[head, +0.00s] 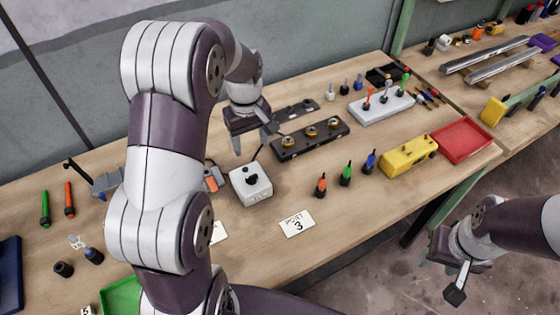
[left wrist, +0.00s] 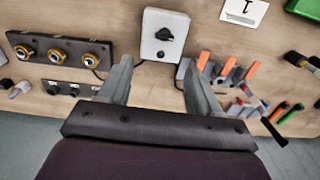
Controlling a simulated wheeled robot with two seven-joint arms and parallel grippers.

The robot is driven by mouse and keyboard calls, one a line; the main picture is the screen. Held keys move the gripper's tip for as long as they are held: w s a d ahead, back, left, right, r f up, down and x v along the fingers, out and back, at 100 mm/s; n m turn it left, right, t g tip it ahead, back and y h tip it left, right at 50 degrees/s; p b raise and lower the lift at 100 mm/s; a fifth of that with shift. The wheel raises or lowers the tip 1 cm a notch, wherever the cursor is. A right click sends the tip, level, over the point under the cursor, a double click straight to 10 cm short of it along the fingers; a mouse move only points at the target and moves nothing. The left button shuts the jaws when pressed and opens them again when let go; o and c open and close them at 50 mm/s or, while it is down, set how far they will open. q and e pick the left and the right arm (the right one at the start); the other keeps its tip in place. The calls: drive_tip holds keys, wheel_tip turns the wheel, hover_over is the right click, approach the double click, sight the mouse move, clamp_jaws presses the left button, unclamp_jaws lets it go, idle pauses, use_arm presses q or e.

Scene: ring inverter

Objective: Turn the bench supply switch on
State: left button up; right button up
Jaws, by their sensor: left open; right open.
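The bench supply (head: 251,192) is a white box with a black rotary switch (head: 251,180) on top. It stands on the bench near the middle of the head view. In the left wrist view the box (left wrist: 152,48) lies just beyond the fingers, with its black knob (left wrist: 165,35) in plain view. My left gripper (head: 254,141) is open and empty, above the bench behind the box and apart from the knob. My right gripper (head: 440,280) is open and empty, off the bench's front edge at the lower right.
A dark strip with brass-coloured ring fittings (head: 311,141) lies behind and right of the supply. A card marked 3 (head: 297,223) lies in front. Small coloured plugs (head: 346,174), a yellow block (head: 408,156) and a red tray (head: 463,140) stand to the right.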

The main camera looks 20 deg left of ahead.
sight(251, 176)
use_arm(q)
drive_tip(key=f, duration=0.3)
drive_tip(key=f+p, duration=0.1)
drive_tip(key=f, duration=0.3)
drive_tip(key=f+p, duration=0.1)
drive_tip(key=f, duration=0.3)
drive_tip(key=shift+s+a+f, duration=0.2)
drive_tip(key=shift+s+a, duration=0.05)
drive_tip(key=shift+s, duration=0.1)
drive_tip(key=shift+s+f, duration=0.1)
drive_tip(key=shift+f, duration=0.45)
drive_tip(key=shift+c, duration=1.2)
drive_tip(key=c, duration=0.8)
use_arm(e)
drive_tip(key=shift+s+a+r, duration=0.15)
drive_tip(key=shift+r, duration=0.4)
drive_tip(key=shift+s+a+r, duration=0.15)
drive_tip(key=shift+r, duration=0.4)
